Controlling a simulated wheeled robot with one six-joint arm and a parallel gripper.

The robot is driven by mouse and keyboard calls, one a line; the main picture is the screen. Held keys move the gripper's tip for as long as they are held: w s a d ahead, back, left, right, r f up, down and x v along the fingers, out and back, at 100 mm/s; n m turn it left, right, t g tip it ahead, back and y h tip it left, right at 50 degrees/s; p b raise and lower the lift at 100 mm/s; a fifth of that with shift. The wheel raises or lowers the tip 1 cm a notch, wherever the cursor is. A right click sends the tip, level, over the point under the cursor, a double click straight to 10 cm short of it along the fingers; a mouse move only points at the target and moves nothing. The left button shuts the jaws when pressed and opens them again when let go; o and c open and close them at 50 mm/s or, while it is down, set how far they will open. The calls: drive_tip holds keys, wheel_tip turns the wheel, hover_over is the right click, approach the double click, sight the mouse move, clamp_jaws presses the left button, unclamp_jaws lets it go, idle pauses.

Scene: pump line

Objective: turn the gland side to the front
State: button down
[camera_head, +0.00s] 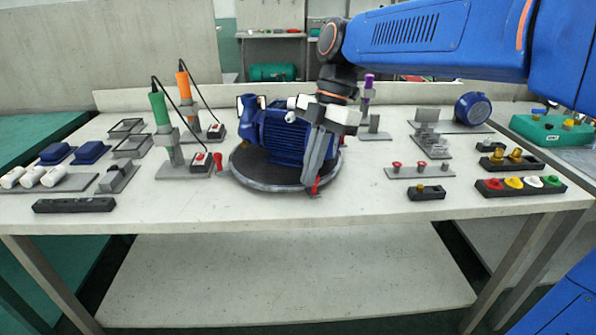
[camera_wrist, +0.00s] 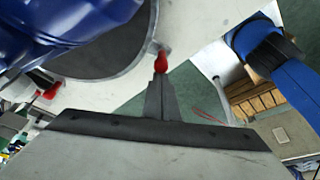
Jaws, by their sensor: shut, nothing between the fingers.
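The blue ribbed motor-like pump unit (camera_head: 285,135) sits on a round dark turntable (camera_head: 262,185) with a grey rim, at the middle of the bench. In the wrist view the blue body (camera_wrist: 60,25) is at upper left, over the turntable (camera_wrist: 105,62). My gripper (camera_head: 313,184) points down, shut and empty, at the turntable's front right edge. A red peg-like piece (camera_wrist: 161,62) shows right at my fingertips by the rim; I cannot tell whether they touch. My gripper hides the unit's right end. I cannot tell which side bears the gland.
A green-handled tool stand (camera_head: 163,125) and a small red piece (camera_head: 217,162) are close left of the turntable. The bench front below the turntable is clear.

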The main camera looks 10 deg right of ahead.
drive_tip(key=d+n, duration=0.1)
drive_tip(key=w+d+n, duration=0.1)
drive_tip(key=d, duration=0.1)
drive_tip(key=shift+w+d, duration=0.25)
drive_tip(key=shift+d, duration=0.3)
drive_tip(key=shift+w+d, duration=0.25)
drive_tip(key=shift+d, duration=0.25)
drive_tip(key=shift+w+d, duration=0.75)
drive_tip(key=shift+d, duration=0.3)
